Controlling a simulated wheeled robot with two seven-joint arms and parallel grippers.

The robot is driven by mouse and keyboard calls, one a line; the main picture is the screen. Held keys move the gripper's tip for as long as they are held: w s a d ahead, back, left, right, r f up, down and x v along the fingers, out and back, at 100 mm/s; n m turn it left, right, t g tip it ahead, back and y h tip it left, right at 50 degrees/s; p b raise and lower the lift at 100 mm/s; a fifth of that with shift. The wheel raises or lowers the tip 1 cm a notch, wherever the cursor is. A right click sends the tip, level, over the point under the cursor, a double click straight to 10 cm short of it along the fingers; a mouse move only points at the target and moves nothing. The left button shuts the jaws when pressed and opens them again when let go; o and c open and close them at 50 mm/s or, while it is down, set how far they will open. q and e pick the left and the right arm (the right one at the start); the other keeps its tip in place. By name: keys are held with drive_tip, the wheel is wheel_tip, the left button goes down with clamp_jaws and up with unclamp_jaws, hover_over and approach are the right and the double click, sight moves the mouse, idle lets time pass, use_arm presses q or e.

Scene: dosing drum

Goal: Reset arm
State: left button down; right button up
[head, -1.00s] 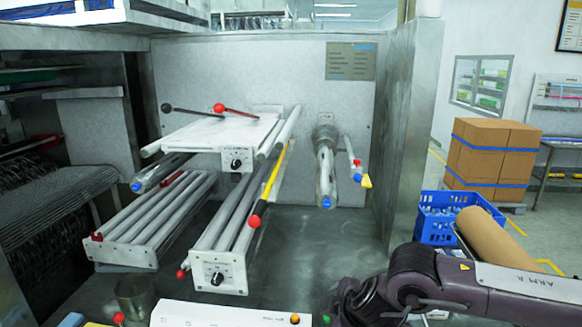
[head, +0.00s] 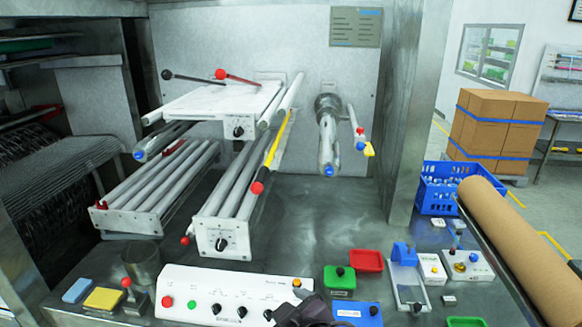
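A dark part of my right arm (head: 308,312) shows at the bottom edge of the head view, in front of the right end of a white control panel (head: 235,285). Its fingers cannot be made out, so whether it is open or shut is hidden. My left gripper is not in view. The roller unit of the machine stands ahead, with a white top plate (head: 212,106), a red-knobbed lever (head: 221,74) and a yellow lever (head: 277,140) with a red knob. A metal shaft (head: 328,140) with a blue end sticks out of the back wall.
Small coloured boxes, including a green one (head: 339,278), a red tray (head: 367,260) and a blue one (head: 357,315), lie on the metal table right of the panel. A blue crate (head: 436,190), a brown roll (head: 520,255) and stacked cartons (head: 495,122) stand right. The mid-table is clear.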

drive_tip(key=s+d+f+m+g+h, duration=0.35)
drive_tip(key=s+d+f, duration=0.4)
drive_tip(key=d, duration=0.35)
drive_tip(key=s+d+f+m+g+h, duration=0.35)
drive_tip(key=s+d+f, duration=0.25)
drive_tip(key=d+f, duration=0.4)
wheel_tip(320, 180, down, 32)
drive_tip(key=d+f+y+b, duration=0.1)
drive_tip(key=b, duration=0.6)
drive_tip(key=s+d+f+g+b, duration=0.1)
drive_tip(key=s+f+b, duration=0.2)
drive_tip(key=s+f, duration=0.7)
drive_tip(key=s+d+f+b, duration=0.2)
drive_tip(key=s+f+b, duration=0.2)
drive_tip(key=s+f, duration=0.7)
wheel_tip(320, 180, down, 5)
drive_tip(key=shift+d+f+g, duration=0.2)
drive_tip(key=shift+d+g, duration=0.1)
drive_tip(key=shift+g, duration=0.1)
